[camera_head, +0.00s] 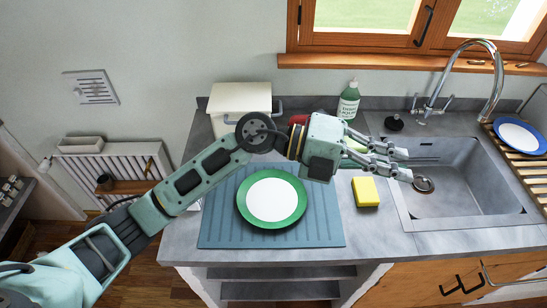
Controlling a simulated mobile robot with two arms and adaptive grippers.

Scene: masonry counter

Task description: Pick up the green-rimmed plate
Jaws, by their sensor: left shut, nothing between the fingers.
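The green-rimmed plate (272,200) has a white centre and lies flat on a blue-grey ribbed mat (228,227) on the counter. My left arm comes in from the left and passes over the far edge of the mat, beyond the plate. My left gripper (408,164) is shut and empty. It appears over the left edge of the sink, to the right of the plate and apart from it. My right gripper does not show.
A yellow sponge (365,191) lies between mat and sink (470,195). A green soap bottle (348,101) and a cream bin (240,97) stand at the back. A tall faucet (497,75) rises behind the sink. A blue-rimmed plate (519,135) sits on a wooden rack (528,168) at right.

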